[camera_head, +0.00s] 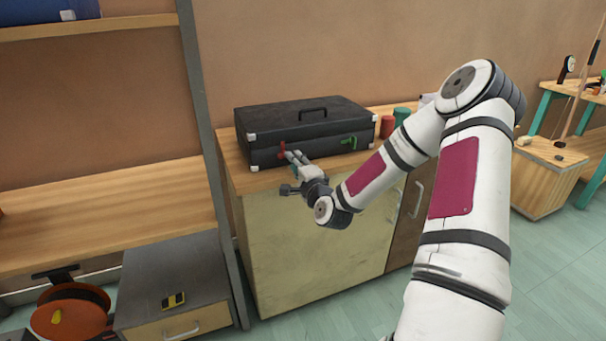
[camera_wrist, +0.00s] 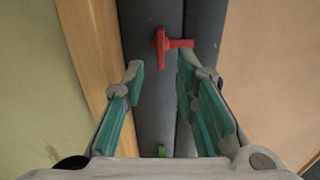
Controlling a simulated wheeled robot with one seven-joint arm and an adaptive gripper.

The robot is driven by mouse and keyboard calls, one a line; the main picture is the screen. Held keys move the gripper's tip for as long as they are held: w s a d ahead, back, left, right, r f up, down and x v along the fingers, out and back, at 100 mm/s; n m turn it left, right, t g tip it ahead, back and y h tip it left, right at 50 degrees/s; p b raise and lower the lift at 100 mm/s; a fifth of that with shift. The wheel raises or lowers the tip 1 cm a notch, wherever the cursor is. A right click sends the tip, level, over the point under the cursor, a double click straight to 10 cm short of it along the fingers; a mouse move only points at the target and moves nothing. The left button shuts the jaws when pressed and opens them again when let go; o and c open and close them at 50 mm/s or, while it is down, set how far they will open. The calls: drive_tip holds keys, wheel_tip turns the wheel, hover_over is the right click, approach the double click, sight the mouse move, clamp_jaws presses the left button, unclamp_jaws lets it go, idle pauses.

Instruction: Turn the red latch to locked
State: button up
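A black case (camera_head: 302,126) with pale corners lies closed on the wooden cabinet top. The red latch (camera_head: 282,149) is on its front face, towards the left. In the wrist view the red latch (camera_wrist: 165,42) has a long bar and a shorter arm across the case's seam. A green latch (camera_head: 348,142) sits further right on the same face; part of it shows in the wrist view (camera_wrist: 162,151). My gripper (camera_head: 290,155) is at the case front beside the red latch. In the wrist view its teal-padded fingers (camera_wrist: 160,72) are apart with nothing between them, the latch just beyond their tips.
Red and green cans (camera_head: 394,120) stand right of the case on the cabinet top (camera_head: 240,175). A grey upright post (camera_head: 205,110) and shelves are at the left. A yellow-black item (camera_head: 173,300) lies on a low drawer unit.

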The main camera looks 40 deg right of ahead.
drive_tip(key=v, duration=0.8)
